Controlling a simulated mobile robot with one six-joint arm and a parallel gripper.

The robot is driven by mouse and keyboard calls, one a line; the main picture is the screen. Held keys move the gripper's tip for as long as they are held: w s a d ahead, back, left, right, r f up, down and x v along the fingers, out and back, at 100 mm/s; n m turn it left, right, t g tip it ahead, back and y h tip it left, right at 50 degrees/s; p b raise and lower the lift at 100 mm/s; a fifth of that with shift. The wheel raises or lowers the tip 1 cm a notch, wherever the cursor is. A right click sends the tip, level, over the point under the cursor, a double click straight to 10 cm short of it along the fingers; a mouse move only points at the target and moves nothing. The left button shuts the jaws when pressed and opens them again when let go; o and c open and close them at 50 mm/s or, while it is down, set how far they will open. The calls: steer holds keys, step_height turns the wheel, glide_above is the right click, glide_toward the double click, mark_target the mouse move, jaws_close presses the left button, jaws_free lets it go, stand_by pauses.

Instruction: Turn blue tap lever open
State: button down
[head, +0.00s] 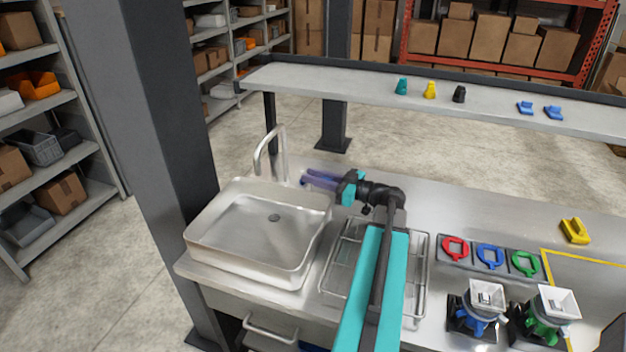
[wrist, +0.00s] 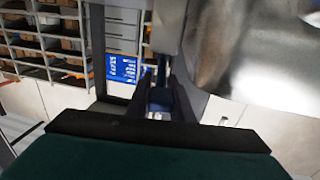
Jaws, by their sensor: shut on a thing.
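The tap (head: 275,155), a curved metal spout, stands at the back right corner of the sink. My gripper (head: 318,180) reaches in from the right, just right of the tap. In the wrist view, the two dark fingers of my gripper (wrist: 160,88) are shut on a small blue piece, the blue tap lever (wrist: 160,97). The fingers hide most of the lever in the head view, so I cannot tell its angle. No water shows at the spout.
The empty metal sink (head: 210,240) lies left of my arm, and a wire rack (head: 424,290) lies under it. Red, blue and green rings (head: 490,257) and two dispensers (head: 487,300) stand at right. A raised shelf (head: 330,83) runs behind; a dark pillar (head: 150,130) stands at left.

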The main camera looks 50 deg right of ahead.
steer(key=shift+r, duration=0.1)
steer(key=c, duration=1.6)
jaws_free()
steer(key=shift+o, duration=0.2)
steer(key=shift+s, duration=0.1)
steer(key=shift+s+d+b, duration=0.25)
steer(key=shift+s+b, duration=0.15)
steer(key=shift+s, duration=0.3)
steer(key=b+v, duration=0.1)
steer(key=v, duration=0.3)
steer(key=shift+b, duration=0.3)
steer(key=shift+v, duration=1)
